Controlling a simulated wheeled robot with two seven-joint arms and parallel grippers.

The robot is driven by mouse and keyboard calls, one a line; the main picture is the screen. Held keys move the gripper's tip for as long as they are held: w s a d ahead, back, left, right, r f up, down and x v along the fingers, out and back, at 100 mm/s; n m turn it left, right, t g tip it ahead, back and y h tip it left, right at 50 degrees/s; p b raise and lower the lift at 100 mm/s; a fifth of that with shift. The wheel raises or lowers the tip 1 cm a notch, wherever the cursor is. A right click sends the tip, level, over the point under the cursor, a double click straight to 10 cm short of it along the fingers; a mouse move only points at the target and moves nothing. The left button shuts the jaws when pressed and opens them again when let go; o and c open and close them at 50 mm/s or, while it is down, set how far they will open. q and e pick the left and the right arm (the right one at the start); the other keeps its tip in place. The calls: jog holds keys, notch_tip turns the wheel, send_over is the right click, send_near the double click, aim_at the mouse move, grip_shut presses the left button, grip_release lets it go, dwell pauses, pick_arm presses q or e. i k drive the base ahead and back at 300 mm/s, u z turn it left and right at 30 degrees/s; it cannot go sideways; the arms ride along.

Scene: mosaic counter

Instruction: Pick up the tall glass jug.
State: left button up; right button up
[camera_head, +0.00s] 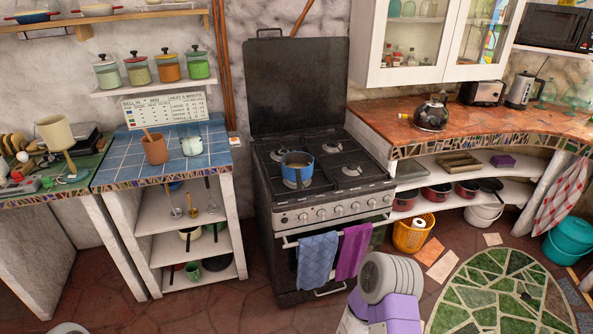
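No single thing is plainly the tall glass jug. A pale greenish clear glass vessel (549,91) stands at the back right of the wooden counter. Further clear glass (578,94) stands beside it, at the right edge; their shapes are hard to make out. A small clear glass vessel (192,144) with a whitish look stands on the blue tiled counter at the left, right of a terracotta pot (155,150). A grey and purple part of my own arm shows at the bottom, right of centre. Neither gripper's fingers show.
A stove (320,190) with a blue pot (297,163) stands between the counters. A kettle (432,112), toaster (482,92) and electric kettle (523,90) stand on the wooden counter (385,114). A yellow basket (411,236) and teal bucket (568,240) stand on the floor.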

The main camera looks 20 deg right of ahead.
aim_at(188, 130)
jog(key=u, duration=1)
jog(key=k, duration=1.25)
jog(key=u, duration=1.05)
jog(key=i, duration=1.2)
jog(key=z, duration=0.5)
jog(key=i, duration=2.45)
jog(key=z, duration=1.75)
jog(key=i, duration=1)
jog(key=z, duration=1.15)
